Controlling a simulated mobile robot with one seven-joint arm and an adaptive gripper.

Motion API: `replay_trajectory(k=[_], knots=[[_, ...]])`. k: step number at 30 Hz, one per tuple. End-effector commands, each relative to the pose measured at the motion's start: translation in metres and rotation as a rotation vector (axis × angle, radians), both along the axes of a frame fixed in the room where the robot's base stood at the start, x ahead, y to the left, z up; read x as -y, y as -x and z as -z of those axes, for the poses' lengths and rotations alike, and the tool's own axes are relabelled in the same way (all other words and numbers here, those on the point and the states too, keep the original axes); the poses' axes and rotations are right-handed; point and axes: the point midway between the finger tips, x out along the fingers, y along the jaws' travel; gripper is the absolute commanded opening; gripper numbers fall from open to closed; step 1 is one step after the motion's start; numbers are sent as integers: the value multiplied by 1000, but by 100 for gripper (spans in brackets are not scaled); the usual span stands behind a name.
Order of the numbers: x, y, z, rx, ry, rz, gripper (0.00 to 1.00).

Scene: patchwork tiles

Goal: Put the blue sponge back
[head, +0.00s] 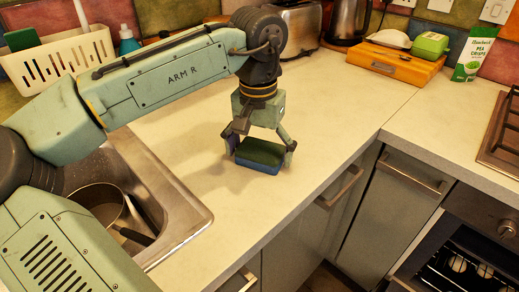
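The fingers are about a sponge's length apart. I cannot tell whether they press on the sponge or only flank it, or whether its underside rests on the counter. A small blue patch shows by the left finger.
A white slotted caddy (62,62) with a green-topped item (21,39) stands behind the sink (190,217), which holds a pan (100,203). Counter right of my gripper is clear.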

Motion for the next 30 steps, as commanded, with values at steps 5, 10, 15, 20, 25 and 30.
replay_trajectory(k=[5, 10, 15, 20, 25, 30], knots=[[0, 0, 0, 0, 0, 0, 98], [0, 0, 0, 0, 0, 0, 98], [0, 0, -8, 1, 0, -1, 98], [0, 0, -36, 3, 2, -1, 98], [0, 2, -74, 2, 2, -1, 98], [-1, 3, -105, 1, 1, -1, 98]])
